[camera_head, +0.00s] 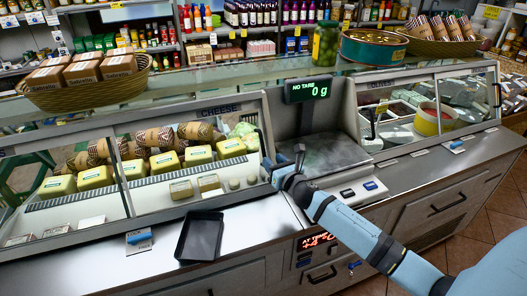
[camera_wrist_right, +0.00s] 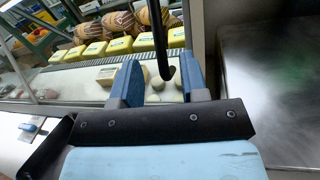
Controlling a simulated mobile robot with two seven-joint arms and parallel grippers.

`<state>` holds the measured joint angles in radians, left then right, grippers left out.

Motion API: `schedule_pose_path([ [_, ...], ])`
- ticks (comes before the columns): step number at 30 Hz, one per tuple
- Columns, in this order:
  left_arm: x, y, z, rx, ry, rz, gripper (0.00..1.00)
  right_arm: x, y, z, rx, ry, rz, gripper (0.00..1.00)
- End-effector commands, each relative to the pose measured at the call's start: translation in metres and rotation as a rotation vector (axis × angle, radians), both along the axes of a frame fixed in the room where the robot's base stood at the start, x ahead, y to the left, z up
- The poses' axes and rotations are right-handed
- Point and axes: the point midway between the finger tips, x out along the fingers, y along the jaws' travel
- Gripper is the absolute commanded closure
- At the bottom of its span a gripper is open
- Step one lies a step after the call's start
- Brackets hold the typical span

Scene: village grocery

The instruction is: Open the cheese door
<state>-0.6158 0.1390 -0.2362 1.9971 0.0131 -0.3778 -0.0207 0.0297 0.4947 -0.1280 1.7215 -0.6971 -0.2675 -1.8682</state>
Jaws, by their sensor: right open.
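The cheese case, labelled CHEESE, has a glass front door (camera_head: 220,169) at the left of the head view, and it looks closed. Its dark upright handle (camera_head: 264,146) is at the door's right edge, beside the scale. My right gripper (camera_head: 284,164) is open at the handle's lower part. In the right wrist view, the handle (camera_wrist_right: 160,40) comes down between the two blue fingers of the gripper (camera_wrist_right: 160,80), with gaps on both sides. I cannot tell whether a finger touches it. My left gripper is not in view.
A scale (camera_head: 325,155) reading 0 g stands right of the door. A black tray (camera_head: 200,236) lies on the steel counter ledge (camera_head: 250,222) below. Yellow cheese blocks (camera_head: 163,162) and wrapped rolls fill the case. An olives case (camera_head: 415,112) is at the right.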

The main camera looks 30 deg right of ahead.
Motion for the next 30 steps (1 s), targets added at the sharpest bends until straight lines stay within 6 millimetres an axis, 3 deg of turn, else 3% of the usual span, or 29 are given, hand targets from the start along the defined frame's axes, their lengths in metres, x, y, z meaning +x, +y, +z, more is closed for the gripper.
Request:
schedule_pose_path([
  [3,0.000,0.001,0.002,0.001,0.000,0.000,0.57,0.026,-0.001,0.001,0.003,-0.001,-0.001,0.60],
  [9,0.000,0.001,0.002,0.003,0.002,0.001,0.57,0.054,-0.003,0.000,0.003,0.000,-0.001,0.60],
  [22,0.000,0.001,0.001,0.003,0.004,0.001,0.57,0.064,-0.003,-0.001,0.003,0.001,0.001,0.60],
  [23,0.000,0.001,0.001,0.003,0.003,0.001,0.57,0.064,-0.003,-0.001,0.003,0.001,0.001,0.62],
  [28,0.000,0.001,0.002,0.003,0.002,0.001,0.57,0.064,-0.003,-0.001,0.003,0.001,0.000,1.00],
  [30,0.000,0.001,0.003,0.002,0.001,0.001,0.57,0.064,-0.003,-0.001,0.003,0.001,0.000,1.00],
])
